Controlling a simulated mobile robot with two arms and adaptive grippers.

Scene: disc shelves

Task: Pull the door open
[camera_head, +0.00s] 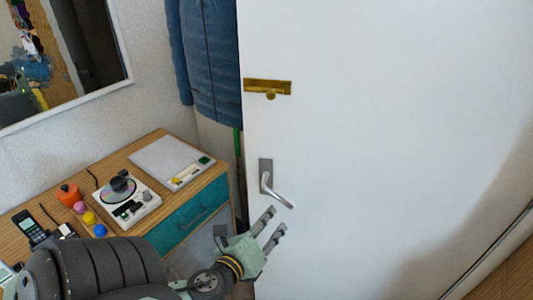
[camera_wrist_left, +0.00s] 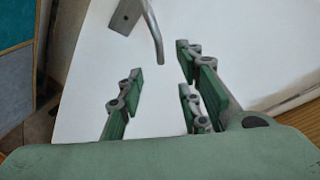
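The white door (camera_head: 400,130) fills the right of the head view, and it also shows in the left wrist view (camera_wrist_left: 90,80). Its silver lever handle (camera_head: 276,192) points right and down from a plate near the door's left edge. My left gripper (camera_head: 274,226) is open and empty just below the handle in the head view. In the left wrist view the handle (camera_wrist_left: 152,28) hangs beyond the gap between the fingers (camera_wrist_left: 162,88), with its tip not visibly touched. I cannot tell whether the door is ajar. My right gripper is out of view.
A wooden cabinet (camera_head: 148,150) with teal drawers stands left of the door, bearing a disc player (camera_head: 123,200), a white flat device (camera_head: 170,160), a phone (camera_head: 32,227) and small coloured items. A blue jacket (camera_head: 212,60) hangs by the door's edge. A brass latch (camera_head: 267,87) is above the handle.

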